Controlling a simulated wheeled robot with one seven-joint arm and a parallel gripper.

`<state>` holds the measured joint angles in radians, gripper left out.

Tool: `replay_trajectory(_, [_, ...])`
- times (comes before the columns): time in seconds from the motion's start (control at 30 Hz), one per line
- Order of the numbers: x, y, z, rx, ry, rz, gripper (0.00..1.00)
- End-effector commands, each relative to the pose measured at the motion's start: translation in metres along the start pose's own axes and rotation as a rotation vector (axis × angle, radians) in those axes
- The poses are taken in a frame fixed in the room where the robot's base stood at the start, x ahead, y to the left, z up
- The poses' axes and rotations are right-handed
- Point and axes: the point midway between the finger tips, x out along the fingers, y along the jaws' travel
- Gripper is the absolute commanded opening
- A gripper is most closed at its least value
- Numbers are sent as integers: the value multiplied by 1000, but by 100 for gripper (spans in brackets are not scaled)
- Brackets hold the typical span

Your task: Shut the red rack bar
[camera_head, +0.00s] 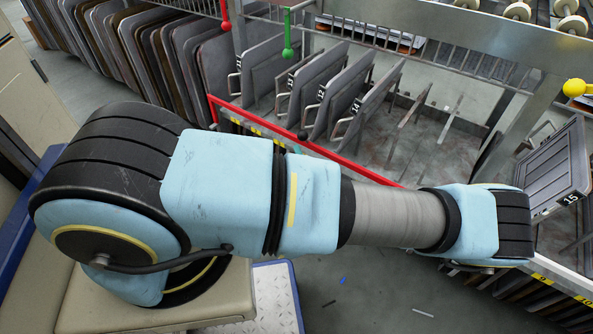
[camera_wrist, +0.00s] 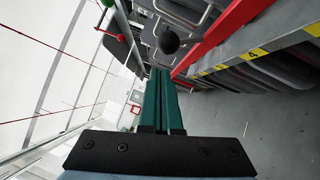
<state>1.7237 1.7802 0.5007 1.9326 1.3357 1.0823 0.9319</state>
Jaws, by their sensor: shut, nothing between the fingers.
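The red rack bar (camera_head: 352,166) runs along the front edge of the rack of grey plates in the head view; my arm covers its right end. In the wrist view the red bar (camera_wrist: 222,36) slants from the top right toward my fingertips. A black ball knob (camera_head: 302,135) is at the bar, and a black ball (camera_wrist: 167,42) shows just beyond my fingertips in the wrist view. My gripper (camera_wrist: 160,72) has its green fingers together and empty. Whether the fingertips touch the ball or bar, I cannot tell.
Numbered grey plates (camera_head: 325,98) stand in the rack behind the bar. A green ball lever (camera_head: 287,50), a red ball lever (camera_head: 225,25) and a yellow ball (camera_head: 573,88) are on the frame. Plate 15 (camera_head: 553,170) leans at right. Floor (camera_head: 370,290) is open in front.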

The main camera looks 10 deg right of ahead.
Motion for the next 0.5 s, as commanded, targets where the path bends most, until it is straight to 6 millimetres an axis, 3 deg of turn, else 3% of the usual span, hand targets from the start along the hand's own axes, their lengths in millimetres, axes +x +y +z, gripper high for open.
replay_trajectory(0.07, [-3, -1, -8, 5, 5, 0, 0])
replay_trajectory(0.5, [-88, 2, -7, 3, 7, -2, 0])
